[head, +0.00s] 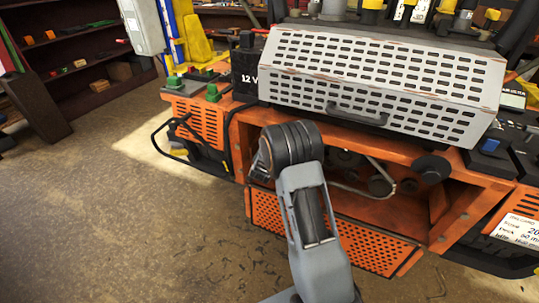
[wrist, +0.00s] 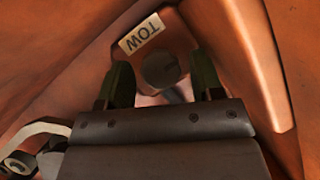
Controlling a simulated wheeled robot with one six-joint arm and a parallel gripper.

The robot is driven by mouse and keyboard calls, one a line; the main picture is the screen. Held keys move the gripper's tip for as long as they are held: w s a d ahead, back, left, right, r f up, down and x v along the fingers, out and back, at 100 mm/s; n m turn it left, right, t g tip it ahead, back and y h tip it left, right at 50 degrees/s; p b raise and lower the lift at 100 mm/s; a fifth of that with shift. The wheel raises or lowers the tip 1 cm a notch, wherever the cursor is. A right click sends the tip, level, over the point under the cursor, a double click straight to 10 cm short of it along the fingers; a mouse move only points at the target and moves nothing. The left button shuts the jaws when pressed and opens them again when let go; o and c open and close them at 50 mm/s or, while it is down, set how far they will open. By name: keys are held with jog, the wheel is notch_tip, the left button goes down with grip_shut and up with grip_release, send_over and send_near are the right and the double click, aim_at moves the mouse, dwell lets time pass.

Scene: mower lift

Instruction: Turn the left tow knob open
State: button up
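In the wrist view a dark round tow knob (wrist: 160,70) sits on an orange-brown panel below a pale label reading TOW (wrist: 142,33), which appears upside down. My gripper (wrist: 162,82) has its two dark green-grey fingers apart, one on each side of the knob. Gaps show between the fingers and the knob, so it is not gripped. In the head view my arm reaches into the front of the orange mower (head: 400,195); my gripper and the tow knob are hidden there.
A grey perforated cover (head: 385,80) with a handle overhangs the opening. An orange perforated panel (head: 330,232) hangs low at the front. In the wrist view, orange walls stand close on both sides and a metal fitting (wrist: 30,150) is at lower left. Floor at left is clear.

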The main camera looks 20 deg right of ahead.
jog(key=v, duration=1.3)
jog(key=shift+s+a+r, duration=0.15)
jog(key=shift+s+r, duration=0.05)
jog(key=shift+s, duration=0.05)
